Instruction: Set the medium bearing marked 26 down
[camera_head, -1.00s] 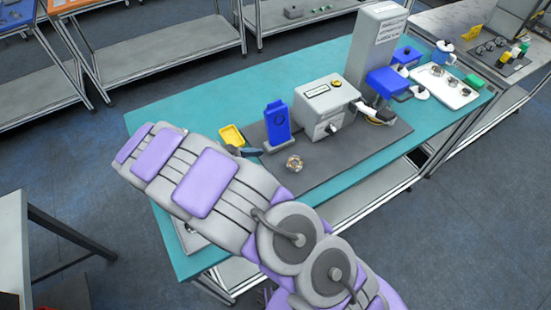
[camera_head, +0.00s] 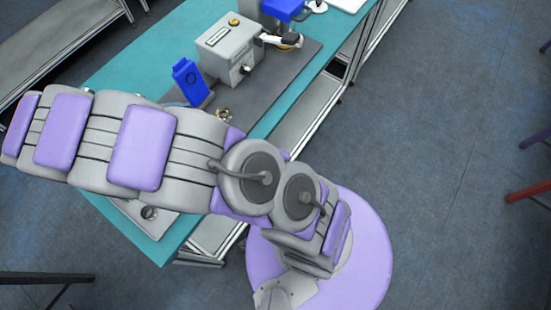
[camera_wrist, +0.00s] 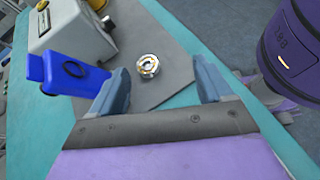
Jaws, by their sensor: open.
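A metal bearing (camera_wrist: 148,65) with a brassy ring lies on the grey mat (camera_wrist: 177,77) in the wrist view. No number can be read on it. It also shows in the head view (camera_head: 224,115), just beyond my arm. My gripper (camera_wrist: 161,82) is open and empty, its two blue-grey fingers spread wide. The bearing lies ahead of and between the fingers in the picture, apart from both. In the head view my gripper is mostly hidden behind my arm. Another ring-shaped part (camera_head: 149,213) sits in a tray (camera_head: 165,226) below my arm.
A blue stand (camera_wrist: 63,75) with a ring mark is left of the bearing. A grey box machine (camera_head: 231,52) stands behind it on the teal table (camera_head: 122,72). The mat's right side near the bearing is clear.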

